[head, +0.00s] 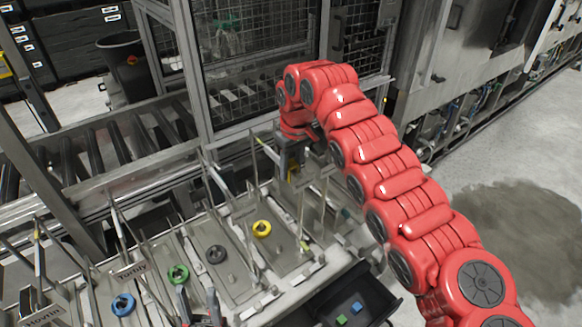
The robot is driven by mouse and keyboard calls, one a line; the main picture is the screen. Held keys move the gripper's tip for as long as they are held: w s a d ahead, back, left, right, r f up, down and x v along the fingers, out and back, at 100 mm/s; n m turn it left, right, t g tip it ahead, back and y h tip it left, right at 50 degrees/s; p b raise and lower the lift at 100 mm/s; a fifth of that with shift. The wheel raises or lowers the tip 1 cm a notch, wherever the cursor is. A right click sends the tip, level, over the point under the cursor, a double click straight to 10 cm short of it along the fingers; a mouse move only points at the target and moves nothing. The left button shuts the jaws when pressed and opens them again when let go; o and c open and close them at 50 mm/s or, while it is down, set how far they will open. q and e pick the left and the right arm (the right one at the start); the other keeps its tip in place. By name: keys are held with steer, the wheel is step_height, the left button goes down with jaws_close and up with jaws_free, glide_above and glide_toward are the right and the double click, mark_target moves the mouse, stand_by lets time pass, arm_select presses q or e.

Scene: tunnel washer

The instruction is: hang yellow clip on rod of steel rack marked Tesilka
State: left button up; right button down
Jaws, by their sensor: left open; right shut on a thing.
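My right gripper (291,177) is at the end of the red arm, above the back right of the racks. It is shut on a small yellow thing, which looks like the yellow clip (292,171); the gripper hides most of it. Steel racks with thin upright and slanted rods (222,185) stand in a row below and to the left. I cannot read the name Tesilka on any of them; the signs I can read look like Turbity (131,271) and Hovlin (43,312). My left gripper (198,298) is open at the bottom edge, in front of the racks.
Blue (123,304), green (178,274), dark grey (217,254) and yellow (262,228) rings lie on the rack bases. A dark bin (378,298) with small blue and green pieces is at the bottom right. A roller conveyor (95,160) and a mesh cage stand behind.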

steer(key=shift+f+b, duration=0.3)
steer(key=shift+b, duration=0.1)
steer(key=shift+c, duration=2.1)
jaws_free()
